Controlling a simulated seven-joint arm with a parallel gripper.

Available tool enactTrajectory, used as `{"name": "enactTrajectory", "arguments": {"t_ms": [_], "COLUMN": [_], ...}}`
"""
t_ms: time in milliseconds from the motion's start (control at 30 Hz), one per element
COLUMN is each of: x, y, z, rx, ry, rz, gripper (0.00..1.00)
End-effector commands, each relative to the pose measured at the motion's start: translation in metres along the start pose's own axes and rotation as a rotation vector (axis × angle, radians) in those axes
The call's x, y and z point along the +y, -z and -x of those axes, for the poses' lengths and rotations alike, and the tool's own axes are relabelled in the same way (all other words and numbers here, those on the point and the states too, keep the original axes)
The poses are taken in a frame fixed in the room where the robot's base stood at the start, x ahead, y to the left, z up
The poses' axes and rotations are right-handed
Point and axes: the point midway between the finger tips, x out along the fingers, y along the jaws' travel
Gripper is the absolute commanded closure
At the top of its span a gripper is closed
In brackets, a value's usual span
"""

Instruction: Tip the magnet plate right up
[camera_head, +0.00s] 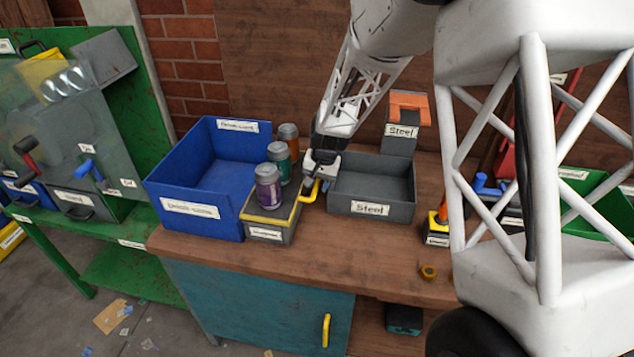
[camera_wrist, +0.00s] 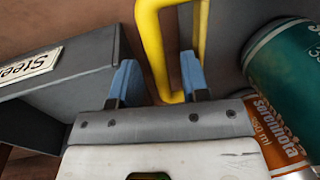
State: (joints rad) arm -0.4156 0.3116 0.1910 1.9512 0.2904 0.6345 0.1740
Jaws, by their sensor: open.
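The magnet plate (camera_head: 270,216) is a yellow-edged plate on a grey labelled box at the bench front. Purple (camera_head: 268,186), teal (camera_head: 279,161) and orange (camera_head: 289,137) cans stand in a row on it. Its yellow handle (camera_head: 309,193) sticks out to the right. My gripper (camera_head: 320,181) points down at this handle. In the wrist view, the yellow handle (camera_wrist: 153,50) lies between the blue fingertips of my gripper (camera_wrist: 158,78), with gaps beside it. The jaws are open. The teal can (camera_wrist: 287,65) and the orange can (camera_wrist: 275,130) are close on the right there.
A blue bin (camera_head: 190,205) stands left of the plate. A grey "Steel" bin (camera_head: 370,209) is close on the right and also shows in the wrist view (camera_wrist: 75,85). The bench front is mostly clear.

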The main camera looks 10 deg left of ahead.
Motion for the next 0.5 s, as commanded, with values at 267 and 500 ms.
{"name": "enactTrajectory", "arguments": {"t_ms": [267,500], "x": [0.0001,0.0], "y": [0.0,0.0], "z": [0.0003,0.0004], "rx": [0.0,0.0], "ry": [0.0,0.0], "rz": [0.0,0.0], "gripper": [0.78,1.0]}}
